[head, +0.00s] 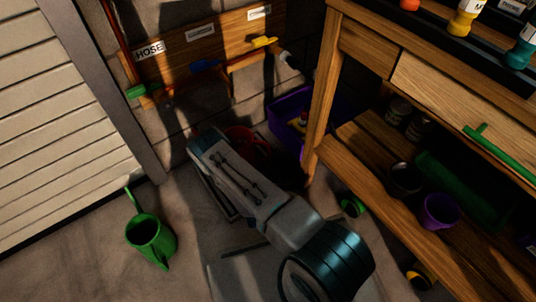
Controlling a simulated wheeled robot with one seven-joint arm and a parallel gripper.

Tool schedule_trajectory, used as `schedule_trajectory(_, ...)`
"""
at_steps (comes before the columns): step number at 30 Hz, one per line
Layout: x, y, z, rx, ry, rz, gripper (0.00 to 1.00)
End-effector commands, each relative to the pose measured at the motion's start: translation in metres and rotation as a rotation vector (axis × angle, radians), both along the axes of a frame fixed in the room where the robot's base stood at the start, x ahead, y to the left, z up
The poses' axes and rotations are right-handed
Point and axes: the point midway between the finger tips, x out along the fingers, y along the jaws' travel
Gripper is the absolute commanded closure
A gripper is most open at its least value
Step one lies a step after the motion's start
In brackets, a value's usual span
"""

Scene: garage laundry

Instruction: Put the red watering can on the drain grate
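The red watering can (262,141) is on the far side of my arm, by the wall and left of the purple crate. Only part of its red body shows, in shadow; my arm hides the rest. My gripper (204,140) is at the far end of the arm, just left of the can. Its fingers are hidden, so I cannot tell whether they are open, shut or touching the can. A dark-edged frame on the floor, which looks like the drain grate (226,205), shows along the left side of my arm and is mostly covered by it.
A green watering can (151,238) stands on open floor at the left. A purple crate (287,117) sits by the wall, beside the leg of a wooden workbench (325,97). The workbench's lower shelf holds pots and jars. A hose board (175,60) hangs on the wall.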

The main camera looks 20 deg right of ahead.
Motion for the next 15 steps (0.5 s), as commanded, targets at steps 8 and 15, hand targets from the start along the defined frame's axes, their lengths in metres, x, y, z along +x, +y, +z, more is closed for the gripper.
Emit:
schedule_trajectory(8,-0.038,0.018,0.002,0.0,0.0,0.001,0.64)
schedule_trajectory(15,-0.045,0.02,0.0,0.0,0.0,-0.001,0.64)
